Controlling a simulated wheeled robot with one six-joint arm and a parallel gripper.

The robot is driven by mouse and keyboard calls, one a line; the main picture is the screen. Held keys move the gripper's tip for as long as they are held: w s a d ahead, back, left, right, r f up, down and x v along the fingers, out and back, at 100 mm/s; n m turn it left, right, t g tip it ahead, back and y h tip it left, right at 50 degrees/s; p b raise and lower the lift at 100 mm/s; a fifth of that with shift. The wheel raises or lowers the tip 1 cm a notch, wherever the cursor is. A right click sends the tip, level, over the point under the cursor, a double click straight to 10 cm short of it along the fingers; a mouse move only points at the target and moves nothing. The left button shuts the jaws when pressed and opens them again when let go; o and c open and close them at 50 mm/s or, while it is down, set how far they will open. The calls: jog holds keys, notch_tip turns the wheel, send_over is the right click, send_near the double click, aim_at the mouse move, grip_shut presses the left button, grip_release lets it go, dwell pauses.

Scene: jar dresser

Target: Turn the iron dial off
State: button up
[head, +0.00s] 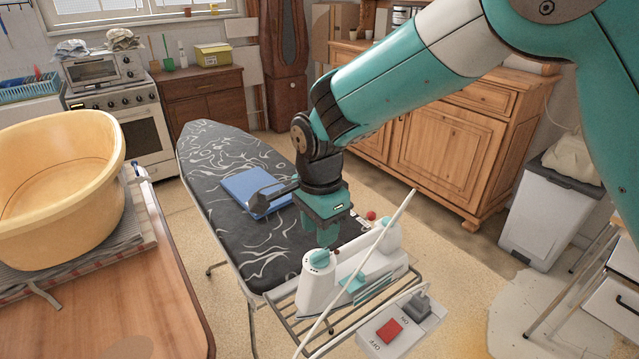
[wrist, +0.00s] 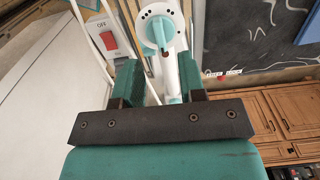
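The white and teal iron (head: 350,275) lies on the wire rack at the near end of the ironing board. Its teal dial (head: 320,259) sits on a round white end face with dark marks around it. The dial (wrist: 158,32) also shows in the wrist view, just beyond my fingertips and roughly in line with the gap between them. My gripper (head: 327,240) points down above the iron, close to the dial. In the wrist view my gripper (wrist: 158,72) has its two teal fingers apart, with the white iron body visible between them. I see no contact with the dial.
A switch box with a red switch (head: 390,330), marked OFF and ON, is at the rack's near edge. A thin white rod (head: 360,270) crosses in front of the iron. A blue folded cloth (head: 250,190) lies on the ironing board (head: 215,150). A yellow tub (head: 60,190) stands left.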

aim_at(320, 253)
notch_tip(320, 253, up, 12)
jog(key=b, duration=0.1)
jog(key=s+d+n+y, duration=0.2)
jog(key=s+d+n, duration=0.4)
jog(key=s+n, duration=0.3)
jog(key=s+d+f+n+y, duration=0.1)
jog(key=s+d+n+y, duration=0.1)
jog(key=s+d+n, duration=0.5)
jog(key=s+n, duration=0.2)
jog(key=s, duration=0.4)
jog(key=shift+s+d, duration=0.15)
jog(key=shift+d, duration=0.15)
